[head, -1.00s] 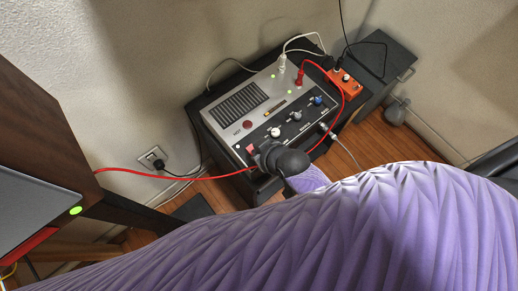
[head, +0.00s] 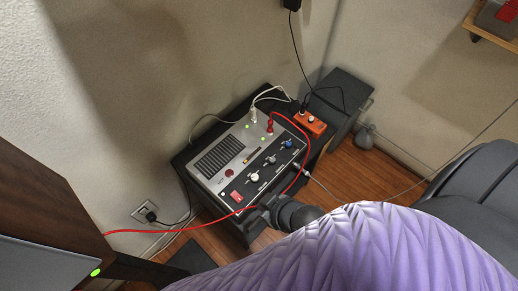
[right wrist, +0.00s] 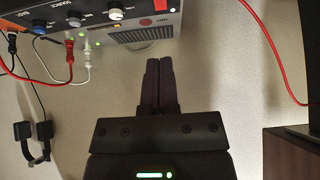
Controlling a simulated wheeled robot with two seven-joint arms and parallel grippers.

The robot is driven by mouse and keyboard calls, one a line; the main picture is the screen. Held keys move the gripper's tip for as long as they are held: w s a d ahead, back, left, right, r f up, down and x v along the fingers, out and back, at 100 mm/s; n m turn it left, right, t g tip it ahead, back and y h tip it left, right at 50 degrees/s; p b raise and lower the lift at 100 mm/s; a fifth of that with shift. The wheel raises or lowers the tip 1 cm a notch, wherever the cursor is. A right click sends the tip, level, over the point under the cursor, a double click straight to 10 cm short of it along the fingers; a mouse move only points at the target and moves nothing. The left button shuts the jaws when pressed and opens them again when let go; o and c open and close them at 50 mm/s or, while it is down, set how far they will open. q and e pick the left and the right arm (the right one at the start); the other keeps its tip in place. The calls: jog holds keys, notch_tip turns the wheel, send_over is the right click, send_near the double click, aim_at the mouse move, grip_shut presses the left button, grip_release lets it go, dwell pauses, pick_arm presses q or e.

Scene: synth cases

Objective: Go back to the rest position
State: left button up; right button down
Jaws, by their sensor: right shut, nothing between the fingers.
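My right gripper (right wrist: 160,85) is shut and empty in the right wrist view, its two dark fingers side by side against the pale wall. In the head view the dark end of my right arm (head: 292,213) shows in front of the grey console's lower edge; the fingertips are hard to make out there. The console (head: 222,155) has a slotted grille, knobs and a red switch (head: 237,196), which is in plain view. The console also shows at the top of the right wrist view (right wrist: 120,25), apart from the fingers. My left gripper is not in view.
A red cable (head: 170,230) runs from the console's top around its front and off left. A dark wood cabinet (head: 40,215) stands left. Wooden floor (head: 375,170) is open at right.

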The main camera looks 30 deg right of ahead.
dwell(0.3)
jog(key=s+d+f+g+h+b, duration=0.1)
jog(key=s+d+f+g, duration=0.1)
jog(key=s+f, duration=0.8)
jog(key=s+d+f+m+g+h+b, duration=0.1)
jog(key=s+d+f+g+b, duration=0.1)
jog(key=s+f, duration=0.8)
jog(key=s+d+g, duration=0.1)
jog(key=g, duration=0.1)
jog(key=shift+s+d+f+g+h, duration=0.2)
jog(key=shift+s+d+g+h, duration=0.1)
jog(key=shift+h, duration=0.1)
